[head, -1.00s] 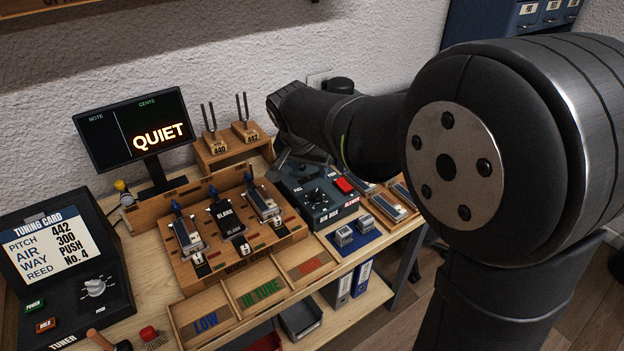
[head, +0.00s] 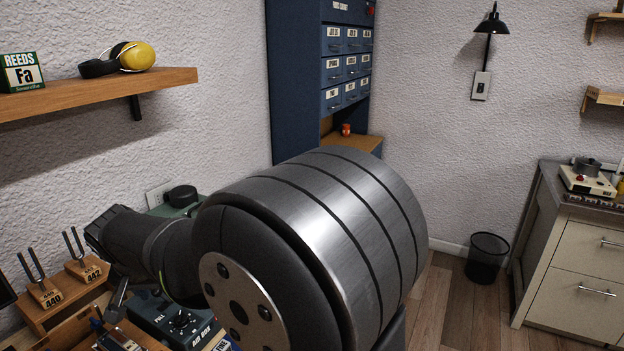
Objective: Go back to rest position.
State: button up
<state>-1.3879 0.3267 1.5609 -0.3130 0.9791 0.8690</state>
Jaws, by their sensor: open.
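My arm reaches from the lower middle of the head view toward the bench at the lower left. My gripper (head: 118,299) hangs at its far end, beside the air box (head: 176,320), and is open. Only a grey piece of it shows below the dark wrist, and I see nothing held in it. The air box has a black knob and stands on the bench, partly hidden by my arm. Two tuning forks, 440 (head: 44,294) and 442 (head: 86,268), stand upright in a wooden stand left of my gripper.
A wall shelf (head: 100,96) with a reeds box (head: 22,72) and yellow ear muffs (head: 137,56) is above the bench. A blue drawer cabinet (head: 295,90) stands behind my arm.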

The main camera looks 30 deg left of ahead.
jog(key=x, duration=1.4)
jog(key=shift+a+f, duration=0.15)
jog(key=shift+f, duration=0.1)
jog(key=shift+v, duration=8.55)
jog(key=n+g+y, duration=0.1)
jog(key=n+g, duration=0.2)
jog(key=n, duration=0.5)
send_over(179, 316)
jog(key=s+d, duration=0.2)
jog(key=shift+a+f, duration=0.2)
jog(key=shift+f, duration=5.35)
jog(key=shift+w+a+f+n+g+y, duration=0.1)
jog(key=shift+w+f+n+g+y, duration=0.1)
jog(key=shift+w+f+n, duration=0.45)
jog(key=shift+w+a+f+n+g+y, duration=0.1)
jog(key=shift+w+f+n+y, duration=0.15)
jog(key=shift+f+n, duration=0.4)
jog(key=shift+f, duration=0.15)
